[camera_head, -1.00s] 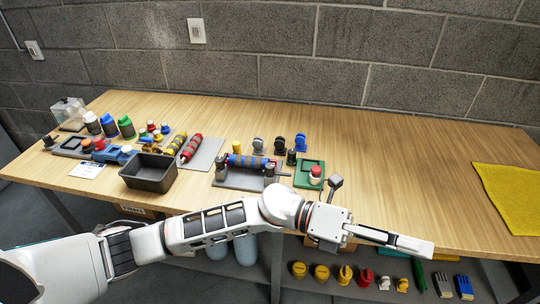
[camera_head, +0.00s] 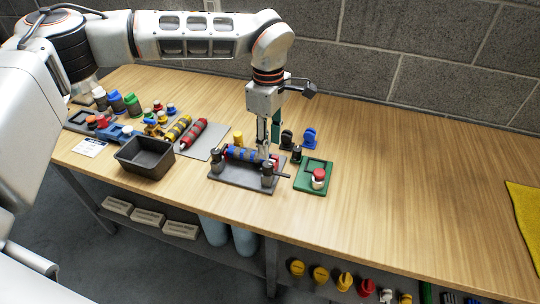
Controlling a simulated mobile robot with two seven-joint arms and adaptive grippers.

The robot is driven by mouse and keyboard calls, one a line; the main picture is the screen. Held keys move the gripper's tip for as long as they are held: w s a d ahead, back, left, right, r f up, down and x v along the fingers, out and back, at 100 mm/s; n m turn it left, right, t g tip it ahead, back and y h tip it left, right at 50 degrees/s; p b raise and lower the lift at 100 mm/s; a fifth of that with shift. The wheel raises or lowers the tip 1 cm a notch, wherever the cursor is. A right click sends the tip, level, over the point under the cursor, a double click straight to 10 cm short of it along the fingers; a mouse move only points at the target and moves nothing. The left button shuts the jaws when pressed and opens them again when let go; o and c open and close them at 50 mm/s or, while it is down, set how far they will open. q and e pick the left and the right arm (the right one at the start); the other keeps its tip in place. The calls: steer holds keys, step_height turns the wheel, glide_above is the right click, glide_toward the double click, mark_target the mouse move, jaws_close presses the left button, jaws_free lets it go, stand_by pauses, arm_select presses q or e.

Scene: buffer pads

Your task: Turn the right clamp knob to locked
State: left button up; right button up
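The clamp fixture is a dark grey base (camera_head: 236,181) on the wooden bench. A blue roller with yellow marks (camera_head: 237,153) lies across it. A dark post with a knob (camera_head: 217,166) stands at its left end. The right clamp knob (camera_head: 267,177) stands at the right front, with a thin bar pointing right. My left gripper (camera_head: 265,156) points down over the roller's right end, just behind the right knob. Its fingers are seen nearly edge-on, so their gap is unclear, and I cannot tell whether they touch anything. My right gripper is not in view.
A green pad (camera_head: 307,186) with a red-topped button (camera_head: 319,176) lies close right of the fixture. A black bin (camera_head: 146,163) and a tray with a red roller (camera_head: 194,134) are to the left. Blue and dark small parts stand behind. The bench's right is mostly clear.

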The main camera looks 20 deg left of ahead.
mark_target(267, 163)
arm_select(q)
steer(key=shift+w+a, duration=0.2)
steer(key=shift+a, duration=0.15)
steer(key=shift+f, duration=0.3)
step_height(267, 163, down, 7)
steer(key=shift+r, duration=0.15)
jaws_close()
